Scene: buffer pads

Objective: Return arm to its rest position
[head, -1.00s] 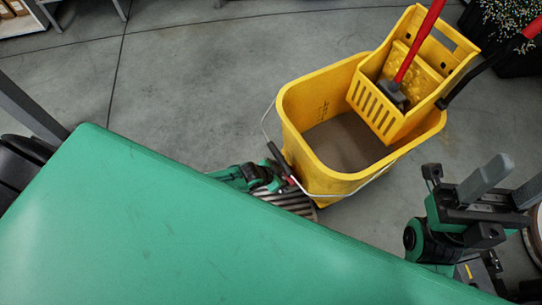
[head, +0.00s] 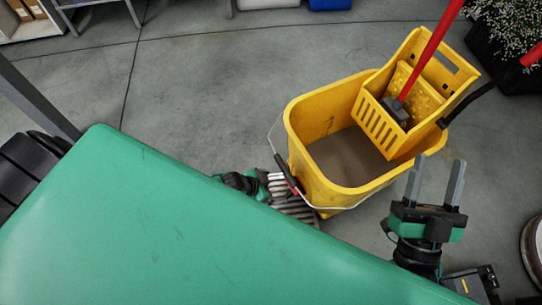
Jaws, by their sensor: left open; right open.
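My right gripper (head: 435,183) is at the right, to the right of the yellow mop bucket's lower end. Its two grey fingers point up the picture, stand apart, and hold nothing. My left gripper (head: 277,184) shows small past the edge of the large green surface (head: 160,220), close to the bucket's left side. It is open. Its arm is mostly hidden behind the green surface, and I cannot tell whether it touches the bucket's handle.
A yellow mop bucket (head: 297,130) with a wringer and red-handled mop (head: 432,48) stands on the grey floor. A striped grey piece (head: 296,210) lies beside it. A planter (head: 500,50) is at upper right, shelving (head: 35,28) at upper left. Floor at left centre is clear.

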